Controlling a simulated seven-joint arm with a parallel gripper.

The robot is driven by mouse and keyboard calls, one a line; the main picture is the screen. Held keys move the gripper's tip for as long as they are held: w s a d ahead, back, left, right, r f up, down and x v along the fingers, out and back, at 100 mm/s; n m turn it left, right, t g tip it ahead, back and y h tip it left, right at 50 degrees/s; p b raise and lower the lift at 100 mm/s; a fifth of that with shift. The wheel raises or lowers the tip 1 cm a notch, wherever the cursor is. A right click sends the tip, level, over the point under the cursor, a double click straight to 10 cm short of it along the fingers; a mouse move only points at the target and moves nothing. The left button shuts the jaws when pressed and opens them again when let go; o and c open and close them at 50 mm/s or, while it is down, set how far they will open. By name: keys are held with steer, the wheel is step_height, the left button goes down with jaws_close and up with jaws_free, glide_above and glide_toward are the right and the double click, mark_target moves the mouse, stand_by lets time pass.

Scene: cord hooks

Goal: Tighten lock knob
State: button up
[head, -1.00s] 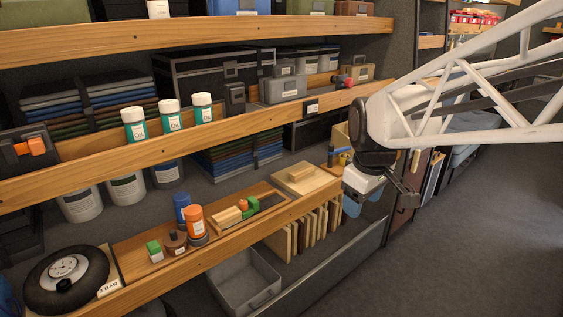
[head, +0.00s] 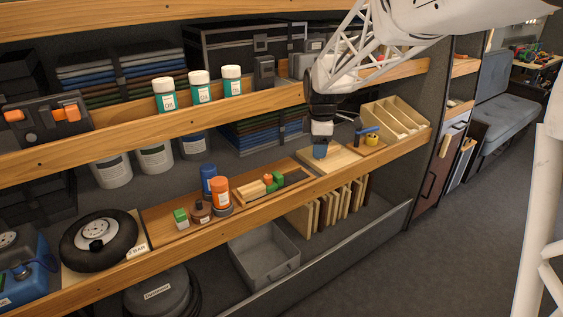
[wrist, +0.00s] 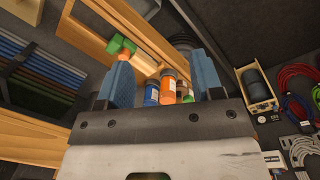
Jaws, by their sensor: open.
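No part is clearly recognisable as the lock knob. A small wooden piece with green and orange parts (head: 268,184) lies on the lower shelf's wooden tray; its green and orange end also shows in the wrist view (wrist: 121,46). My gripper (head: 320,152) points down over the lower shelf, to the right of that piece, near a pale wooden board. In the wrist view its two blue fingers (wrist: 165,84) are spread apart with nothing held. An orange-capped bottle (wrist: 168,86) and a blue one (wrist: 152,93) show in the gap, farther off.
Upright bottles (head: 220,193), a small green-topped box (head: 181,217) and a black wheel (head: 98,240) stand left on the lower shelf. A divided wooden tray (head: 395,118) is at right. Oil cans (head: 200,88) line the shelf above. A grey bin (head: 264,254) sits below.

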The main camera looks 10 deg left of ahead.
steer(key=w+a+f+n, duration=0.5)
steer(key=w+a+f, duration=0.2)
steer(key=w+a, duration=0.15)
steer(key=n, duration=0.5)
glide_above(268, 176)
steer(key=shift+g, duration=0.4)
step_height(268, 176, down, 8)
steer(key=shift+a+r, duration=0.15)
steer(key=shift+r, duration=0.05)
steer(key=shift+f, duration=0.1)
steer(key=shift+f, duration=3.8)
steer(key=c, duration=0.9)
